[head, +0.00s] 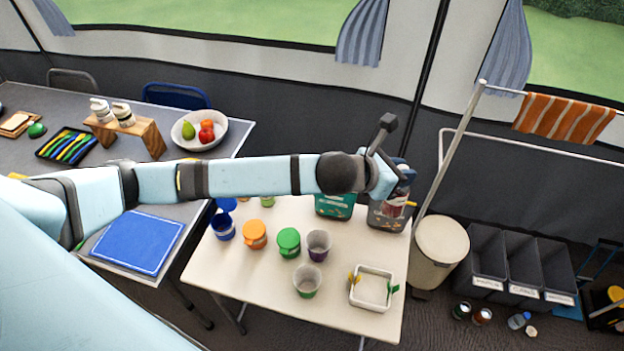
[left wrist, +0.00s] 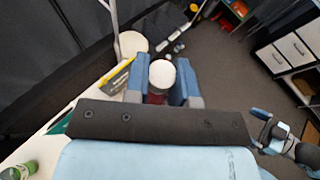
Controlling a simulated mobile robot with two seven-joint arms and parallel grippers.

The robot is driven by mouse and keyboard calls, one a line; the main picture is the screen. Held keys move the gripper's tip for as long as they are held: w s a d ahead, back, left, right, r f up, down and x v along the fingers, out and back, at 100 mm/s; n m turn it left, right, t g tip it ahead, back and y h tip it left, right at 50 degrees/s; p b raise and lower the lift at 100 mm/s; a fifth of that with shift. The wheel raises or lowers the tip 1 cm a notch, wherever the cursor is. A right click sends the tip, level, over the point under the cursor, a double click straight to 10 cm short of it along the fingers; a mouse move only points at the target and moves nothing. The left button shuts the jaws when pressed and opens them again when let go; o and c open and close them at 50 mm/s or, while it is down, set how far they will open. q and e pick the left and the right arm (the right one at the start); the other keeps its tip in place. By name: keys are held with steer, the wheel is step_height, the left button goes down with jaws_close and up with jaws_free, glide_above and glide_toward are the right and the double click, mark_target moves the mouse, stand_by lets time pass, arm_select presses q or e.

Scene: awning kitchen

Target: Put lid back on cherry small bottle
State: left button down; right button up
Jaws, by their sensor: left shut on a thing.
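My left gripper (head: 400,174) is over the back right corner of the cream table. In the left wrist view its two blue fingers (left wrist: 162,84) are closed around a round white lid-like top (left wrist: 162,74). A dark red body, likely the cherry small bottle (left wrist: 155,98), shows just below the white top. I cannot tell whether the white top is seated on the bottle. The fingers partly hide both.
A green container (head: 333,206) stands left of the grey one. Orange (head: 254,235) and green (head: 289,242) lidded cups, open cups and a white square tray (head: 372,290) stand on the cream table (head: 340,316). A beige bin (head: 440,250) stands beyond its right edge.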

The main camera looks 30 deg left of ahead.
arm_select(q)
steer(key=w+a+f+n+t+y+b, duration=0.1)
steer(key=a+n+y+b, duration=0.3)
steer(key=a, duration=1)
steer(key=w+a+f+n+t+y+b, duration=0.1)
steer(key=w+a+f+n+y+b, duration=0.1)
steer(key=a+b, duration=0.6)
steer(key=a+f+n+y, duration=0.1)
steer(key=a+n+y, duration=0.1)
steer(key=a, duration=0.5)
steer(key=shift+w+a+f+t+y+b, duration=0.2)
steer(key=shift+a+f+t+y+b, duration=0.15)
steer(key=shift+y, duration=0.35)
arm_select(e)
step_height(320, 180, down, 12)
steer(key=a, duration=0.1)
steer(key=shift+w, duration=0.35)
arm_select(q)
steer(key=shift+f, duration=0.1)
step_height(320, 180, down, 16)
steer(key=b, duration=0.2)
steer(key=shift+r+b, duration=0.2)
steer(key=shift+b, duration=0.1)
arm_select(e)
steer(key=shift+w+a+f+m, duration=0.1)
steer(key=shift+a+f+m, duration=0.15)
steer(key=shift+f, duration=0.35)
steer(key=shift+d, duration=0.1)
